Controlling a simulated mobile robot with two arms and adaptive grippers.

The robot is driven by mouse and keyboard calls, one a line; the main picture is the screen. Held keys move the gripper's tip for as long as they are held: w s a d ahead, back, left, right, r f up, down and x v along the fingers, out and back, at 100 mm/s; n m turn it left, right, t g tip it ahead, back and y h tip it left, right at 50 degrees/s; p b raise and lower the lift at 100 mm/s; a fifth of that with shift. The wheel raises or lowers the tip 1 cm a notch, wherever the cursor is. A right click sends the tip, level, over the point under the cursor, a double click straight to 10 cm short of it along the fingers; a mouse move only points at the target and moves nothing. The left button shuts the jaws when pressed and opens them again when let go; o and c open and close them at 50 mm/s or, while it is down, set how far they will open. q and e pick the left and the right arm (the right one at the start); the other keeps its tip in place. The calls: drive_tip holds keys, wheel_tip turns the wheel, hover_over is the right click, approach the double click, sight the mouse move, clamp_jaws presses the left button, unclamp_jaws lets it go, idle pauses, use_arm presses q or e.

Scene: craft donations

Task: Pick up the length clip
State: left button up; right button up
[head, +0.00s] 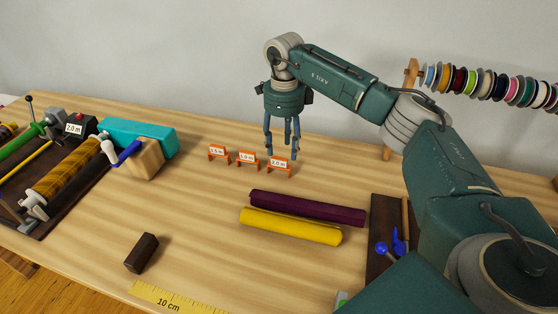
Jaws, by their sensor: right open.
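Three small orange length clips with white labels stand in a row on the wooden table. The right one (280,167) reads 2.0 m, the middle one (248,161) seems to read 1.8 m, and the left one (218,155) is too small to read surely. My right gripper (281,154) points down with its fingers apart and empty, at the right clip. The fingertips overlap the top of that clip in the picture; I cannot tell whether they touch it. My left gripper is out of view.
Purple (308,208) and yellow (290,226) rolls lie in front of the clips. A winding device with a 2.0 m display (74,129) and a teal box (140,134) stand left. A dark block (142,253) lies in front. Ribbon spools (485,84) hang back right.

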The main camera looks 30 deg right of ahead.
sight(282, 160)
drive_tip(key=shift+s+a+f, duration=0.1)
drive_tip(key=shift+s+f, duration=0.05)
drive_tip(key=shift+f, duration=0.7)
wheel_tip(282, 160, down, 6)
drive_tip(key=shift+a+r+p, duration=0.15)
drive_tip(key=shift+r+p, duration=0.1)
drive_tip(key=shift+p, duration=0.6)
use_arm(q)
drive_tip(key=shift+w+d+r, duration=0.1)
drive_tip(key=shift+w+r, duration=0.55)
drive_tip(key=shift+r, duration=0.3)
use_arm(e)
drive_tip(key=shift+f, duration=0.1)
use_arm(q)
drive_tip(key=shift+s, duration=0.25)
use_arm(e)
drive_tip(key=c, duration=1)
